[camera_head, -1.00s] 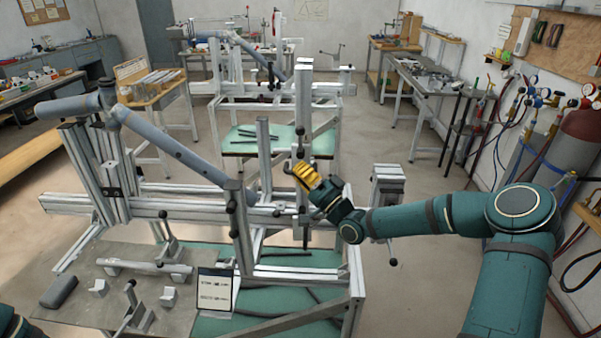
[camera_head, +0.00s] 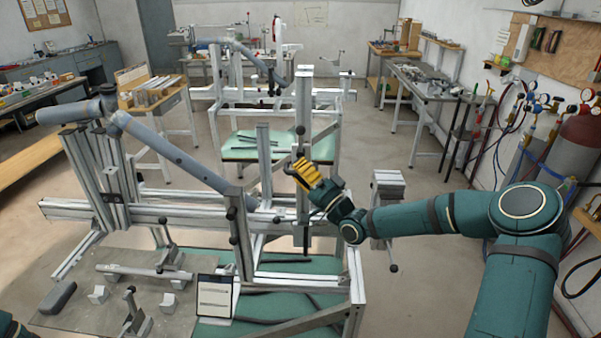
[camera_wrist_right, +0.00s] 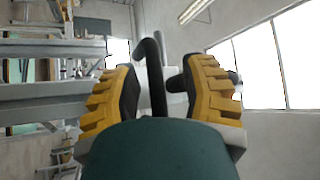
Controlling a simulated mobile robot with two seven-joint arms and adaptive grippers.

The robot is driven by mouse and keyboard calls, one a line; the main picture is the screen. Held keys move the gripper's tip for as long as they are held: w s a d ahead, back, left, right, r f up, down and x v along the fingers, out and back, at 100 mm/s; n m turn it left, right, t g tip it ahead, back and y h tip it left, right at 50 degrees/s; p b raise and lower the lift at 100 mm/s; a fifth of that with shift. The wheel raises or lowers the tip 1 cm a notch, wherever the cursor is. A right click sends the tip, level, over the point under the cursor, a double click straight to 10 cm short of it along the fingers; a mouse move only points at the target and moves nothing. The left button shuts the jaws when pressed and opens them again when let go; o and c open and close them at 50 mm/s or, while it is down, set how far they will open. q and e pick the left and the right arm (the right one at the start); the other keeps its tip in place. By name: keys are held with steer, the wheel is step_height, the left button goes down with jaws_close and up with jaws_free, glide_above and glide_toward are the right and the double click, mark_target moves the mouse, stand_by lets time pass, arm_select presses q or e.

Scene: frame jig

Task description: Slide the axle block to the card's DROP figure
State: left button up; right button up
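My right gripper (camera_head: 301,170) has yellow fingers and is beside the tall aluminium upright (camera_head: 303,105) on the near frame. In the right wrist view its fingers (camera_wrist_right: 160,85) stand apart with dark pads. A black bent handle (camera_wrist_right: 156,75) shows between them, with gaps on both sides; I cannot tell its depth. Pale metal (camera_wrist_right: 176,82) shows behind it. I cannot clearly tell which part around the upright and long rail (camera_head: 170,210) is the axle block. The card (camera_head: 215,297) stands at the front of the jig; its figures are too small to read. My left gripper is out of view.
A grey plate (camera_head: 75,325) at front left holds small blocks and a clamp. A grey tube (camera_head: 170,147) slants across the jig. A metal stand (camera_head: 387,195) is right of the upright. Gas hoses and cylinders are along the right wall. Floor shows between the benches.

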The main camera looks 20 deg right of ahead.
steer(key=shift+d+f, duration=0.1)
steer(key=shift+s+d+f, duration=0.1)
steer(key=shift+s+f, duration=0.05)
steer(key=shift+s, duration=0.15)
steer(key=v, duration=1.1)
steer(key=shift+s, duration=0.15)
